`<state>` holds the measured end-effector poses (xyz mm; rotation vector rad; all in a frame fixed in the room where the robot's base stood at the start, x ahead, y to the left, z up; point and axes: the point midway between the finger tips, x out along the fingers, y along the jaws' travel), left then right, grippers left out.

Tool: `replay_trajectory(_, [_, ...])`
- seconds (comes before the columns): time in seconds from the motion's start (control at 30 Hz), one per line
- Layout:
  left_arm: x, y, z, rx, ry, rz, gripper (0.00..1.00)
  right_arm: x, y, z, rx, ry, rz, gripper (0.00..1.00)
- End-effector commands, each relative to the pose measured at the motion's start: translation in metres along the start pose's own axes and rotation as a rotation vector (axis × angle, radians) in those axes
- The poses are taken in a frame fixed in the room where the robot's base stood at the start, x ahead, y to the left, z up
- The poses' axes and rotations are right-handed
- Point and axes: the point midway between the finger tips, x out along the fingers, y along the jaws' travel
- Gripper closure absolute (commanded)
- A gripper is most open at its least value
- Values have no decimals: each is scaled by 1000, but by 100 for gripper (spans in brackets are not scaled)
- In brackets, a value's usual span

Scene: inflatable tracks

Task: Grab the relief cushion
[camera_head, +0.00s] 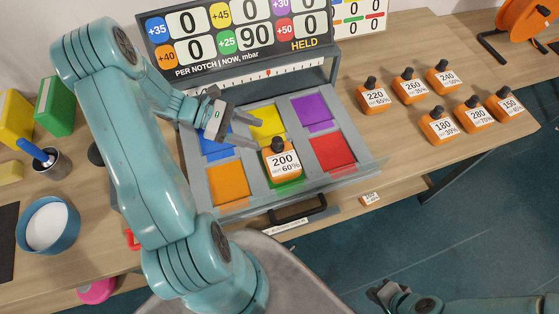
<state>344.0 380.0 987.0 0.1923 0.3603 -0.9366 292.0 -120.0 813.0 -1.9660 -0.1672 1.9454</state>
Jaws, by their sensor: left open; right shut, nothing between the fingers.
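No item is labelled as a relief cushion. An orange block with a black knob, marked 200 and 60% (282,160), stands on the green pad of a grey tray (205,190). The tray also has blue (213,148), yellow (267,122), purple (312,112), orange (229,184) and red (333,152) pads. My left gripper (257,132) is open and empty above the blue and yellow pads, left of and behind the 200 block. My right gripper (378,291) is shut and empty at the bottom, away from the table.
Several similar orange blocks (411,86) stand on the table at right. A display board (237,35) behind the tray reads 90 beside green +25, 0 elsewhere. A clear strip (360,170) edges the tray front. A blue bowl (48,225) and pen cup (48,165) stand left.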

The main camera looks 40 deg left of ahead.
Motion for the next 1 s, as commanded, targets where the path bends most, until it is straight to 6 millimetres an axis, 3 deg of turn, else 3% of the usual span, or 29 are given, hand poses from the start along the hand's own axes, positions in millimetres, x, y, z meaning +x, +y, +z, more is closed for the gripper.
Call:
replay_trajectory(0.23, [22,0,-2,1,0,-2,39,8,3,0,0,0,0,100])
replay_trajectory(0.5, [60,0,-5,1,-1,-2,39,23,8,0,0,0,0,100])
replay_trajectory(0.8, [64,0,-3,0,1,0,39,23,8,0,0,0,0,100])
replay_trajectory(1.0, [64,0,-3,0,1,0,100,23,8,0,0,0,0,100])
